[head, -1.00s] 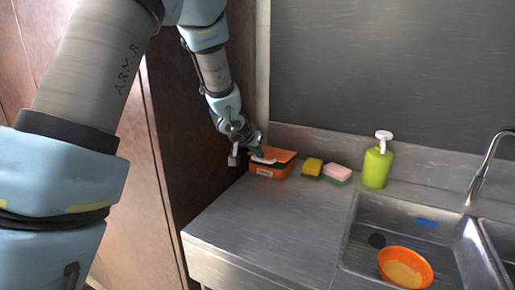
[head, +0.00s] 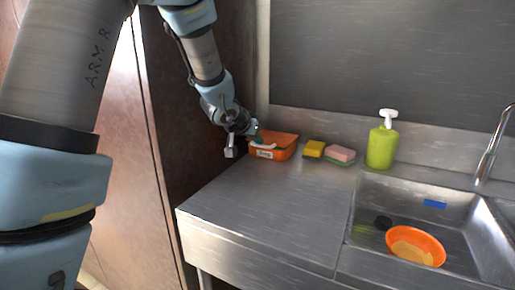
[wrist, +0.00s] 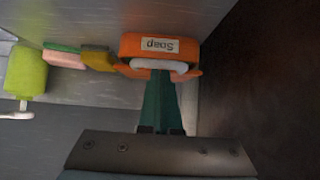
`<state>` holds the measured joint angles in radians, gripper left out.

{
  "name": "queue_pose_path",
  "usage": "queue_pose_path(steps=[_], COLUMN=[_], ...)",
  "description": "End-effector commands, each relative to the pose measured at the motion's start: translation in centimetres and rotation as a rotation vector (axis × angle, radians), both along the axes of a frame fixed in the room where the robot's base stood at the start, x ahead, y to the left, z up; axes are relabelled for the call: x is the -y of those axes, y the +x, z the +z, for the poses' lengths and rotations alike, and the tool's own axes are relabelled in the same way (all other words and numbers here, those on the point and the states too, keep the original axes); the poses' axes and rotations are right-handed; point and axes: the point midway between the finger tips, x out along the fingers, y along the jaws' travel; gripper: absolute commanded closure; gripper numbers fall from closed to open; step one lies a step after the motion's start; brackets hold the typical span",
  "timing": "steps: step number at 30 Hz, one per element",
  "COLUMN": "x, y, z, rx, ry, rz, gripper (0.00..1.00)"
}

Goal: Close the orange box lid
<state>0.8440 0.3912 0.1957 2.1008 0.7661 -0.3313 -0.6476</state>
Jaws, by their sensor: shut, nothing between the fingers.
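The orange box (head: 284,153) with a white label stands at the back left corner of the counter. My gripper (head: 257,138) is shut and empty at the lid.
A yellow sponge (head: 313,149), a pink and green sponge (head: 341,154) and a green soap bottle (head: 382,145) stand right of the box. A sink holds an orange bowl (head: 432,243). A dark wooden panel (head: 190,140) is close on the left. The front counter (head: 270,210) is clear.

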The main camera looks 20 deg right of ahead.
Motion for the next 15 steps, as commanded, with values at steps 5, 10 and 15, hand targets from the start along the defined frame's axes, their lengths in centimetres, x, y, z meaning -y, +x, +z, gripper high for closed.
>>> queue_pose_path(steps=[5,10,15], x=[-0.16,-0.31,-0.34], y=[-0.1,-0.2,-0.23], z=[-1.59,-1.98,-1.88], rx=[0.027,0.047,0.056], ry=[-0.037,-0.061,-0.07], rz=[0.001,0.002,0.001], gripper=[1.0,1.0,1.0])
